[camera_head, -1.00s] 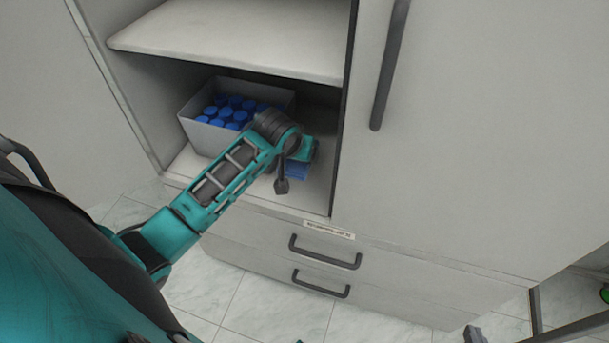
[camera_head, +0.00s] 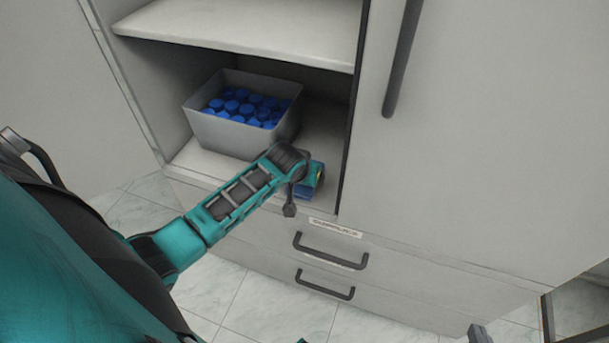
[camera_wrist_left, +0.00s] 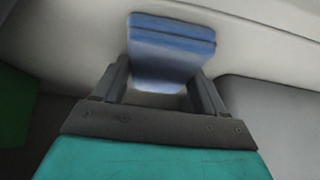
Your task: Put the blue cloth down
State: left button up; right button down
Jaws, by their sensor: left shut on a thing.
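The blue cloth (camera_wrist_left: 170,50) is a folded blue pad between the two dark fingers of my left gripper (camera_wrist_left: 160,88) in the left wrist view. The fingers are shut on it. In the head view a small part of the cloth (camera_head: 304,192) shows beside my left wrist, near the front edge of the lower shelf (camera_head: 322,150). The wrist hides most of that gripper, and I cannot tell whether the cloth touches the shelf. Only a grey tip of my right gripper (camera_head: 478,334) shows at the bottom edge, so its jaws cannot be judged.
A grey bin (camera_head: 225,135) with several blue caps stands on the lower shelf, left of my wrist. An upper shelf (camera_head: 250,28) is above it. A closed door with a long handle (camera_head: 404,60) is on the right. Two drawers with handles (camera_head: 330,252) are below.

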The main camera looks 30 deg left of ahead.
pick_arm(q)
jog(key=shift+f, duration=0.15)
jog(key=o, duration=0.9)
jog(key=shift+o, duration=0.2)
pick_arm(e)
jog(key=shift+d+f, duration=0.1)
jog(key=shift+s, duration=0.15)
pick_arm(q)
jog(key=shift+r, duration=0.2)
jog(key=p+v, duration=0.4)
jog(key=v, duration=0.8)
jog(key=s+d+f+m+t+h, duration=0.3)
jog(key=s+d+f+m+t, duration=0.1)
jog(key=s+d, duration=0.6)
jog(key=shift+s+d+f+m+t+h, duration=0.3)
jog(key=shift+s+d+f+m+h, duration=0.1)
jog(key=shift+d+m, duration=0.25)
pick_arm(e)
jog(key=shift+s+d+r+h, duration=0.3)
jog(key=shift+s+d+r, duration=0.15)
jog(key=shift+d+r, duration=0.35)
